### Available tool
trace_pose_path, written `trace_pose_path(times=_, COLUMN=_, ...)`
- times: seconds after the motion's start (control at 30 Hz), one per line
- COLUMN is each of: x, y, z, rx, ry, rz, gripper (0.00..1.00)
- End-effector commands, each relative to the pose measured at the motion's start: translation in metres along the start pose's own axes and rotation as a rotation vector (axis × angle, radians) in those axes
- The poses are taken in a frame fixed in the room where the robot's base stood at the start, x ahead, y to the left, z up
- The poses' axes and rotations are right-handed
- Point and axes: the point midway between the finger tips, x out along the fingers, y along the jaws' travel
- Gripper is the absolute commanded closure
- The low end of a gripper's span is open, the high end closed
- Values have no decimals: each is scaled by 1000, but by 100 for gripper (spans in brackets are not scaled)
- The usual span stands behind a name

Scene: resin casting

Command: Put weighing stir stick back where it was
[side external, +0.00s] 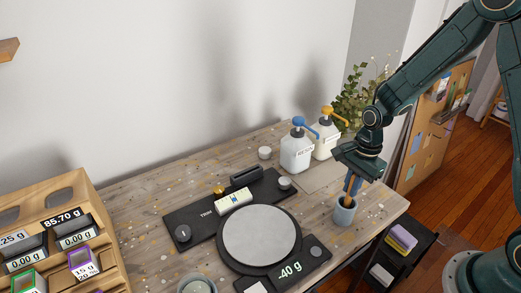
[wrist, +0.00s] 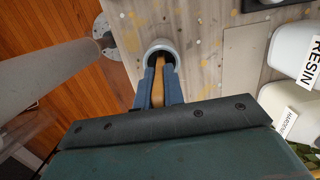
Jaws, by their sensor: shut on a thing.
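The stir stick (wrist: 158,80) is a tan wooden stick between the two blue fingers of my gripper (wrist: 159,88). In the wrist view its far end reaches the mouth of a grey cup (wrist: 161,45). In the side view my gripper (side external: 351,186) points down just above the grey cup (side external: 344,212), near the right end of the table. The fingers are shut on the stick. The stick's lower part is hidden by the cup, and I cannot tell how deep it sits.
Two pump bottles, one blue-topped (side external: 298,150) and one yellow-topped (side external: 326,135), stand behind the cup. A scale with a round plate (side external: 262,235) reads "-40 g" to the left. A wooden rack (side external: 62,200) is at far left. The table's right edge is close to the cup.

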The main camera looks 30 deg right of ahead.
Motion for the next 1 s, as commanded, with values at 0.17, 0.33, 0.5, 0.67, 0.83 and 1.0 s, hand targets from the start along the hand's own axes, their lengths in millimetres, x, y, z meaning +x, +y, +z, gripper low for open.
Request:
trace_pose_path(times=0.17, x=1, y=0, z=0, rx=0, ry=0, rz=1, gripper=100)
trace_pose_path(times=0.33, x=3, y=0, z=0, rx=0, ry=0, rz=1, gripper=78)
trace_pose_path(times=0.5, x=3, y=0, z=0, rx=0, ry=0, rz=0, gripper=68)
trace_pose_path(times=0.67, x=2, y=0, z=0, rx=0, ry=0, rz=0, gripper=68)
trace_pose_path(times=0.83, x=-1, y=0, z=0, rx=0, ry=0, rz=-1, gripper=68)
trace_pose_path(times=1.0, x=-11, y=-1, z=0, rx=0, ry=0, rz=-2, gripper=68)
